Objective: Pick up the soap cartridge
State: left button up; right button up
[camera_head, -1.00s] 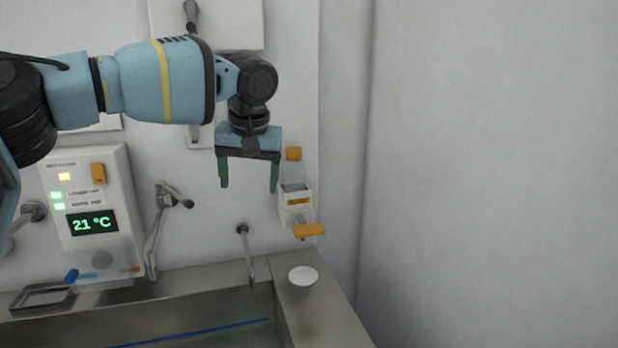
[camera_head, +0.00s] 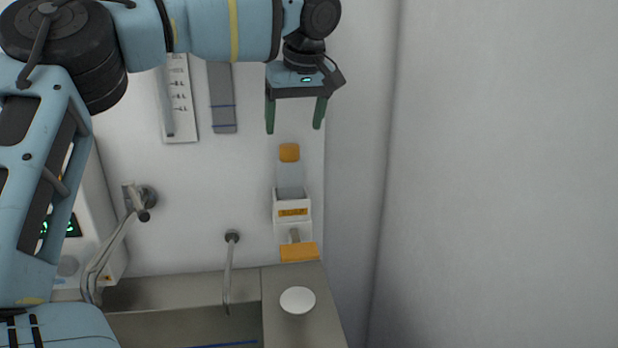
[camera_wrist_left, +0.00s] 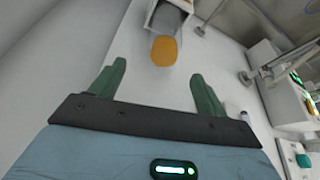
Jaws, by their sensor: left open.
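The soap cartridge (camera_head: 290,177) is a clear grey bottle with an orange cap. It stands upright in a white wall dispenser (camera_head: 292,212) with an orange label and an orange lever below. My left gripper (camera_head: 295,130) is open and empty, its green fingers pointing down just above the orange cap, with a small gap. In the left wrist view the orange cap (camera_wrist_left: 164,50) shows ahead of and between the two spread fingers (camera_wrist_left: 155,78), not touching them. My right gripper is not in view.
Below the dispenser is a metal sink (camera_head: 180,294) with a white round disc (camera_head: 297,300) on its right ledge. A thin spout (camera_head: 230,262) and a wall tap (camera_head: 140,200) stand to the left. The wall at right is bare.

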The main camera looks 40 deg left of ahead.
aim_at(289, 146)
pick_arm(q)
jog(key=shift+w, duration=0.15)
jog(key=shift+s, duration=0.45)
jog(key=shift+s+a+f, duration=0.1)
jog(key=shift+a+f, duration=0.05)
jog(key=shift+f, duration=0.05)
jog(key=shift+w+a+f, duration=0.15)
jog(key=shift+w+f, duration=0.05)
jog(key=shift+f, duration=0.25)
jog(key=shift+w+a+f, duration=0.1)
jog(key=shift+w+f, duration=0.1)
jog(key=shift+f, duration=0.25)
jog(key=shift+s+a+f+p, duration=0.1)
jog(key=shift+f+p, duration=0.2)
jog(key=shift+f, duration=0.15)
jog(key=x, duration=0.3)
jog(key=shift+f+p, duration=0.2)
jog(key=shift+p, duration=0.15)
jog(key=shift+a+f, duration=0.15)
jog(key=shift+f, duration=0.25)
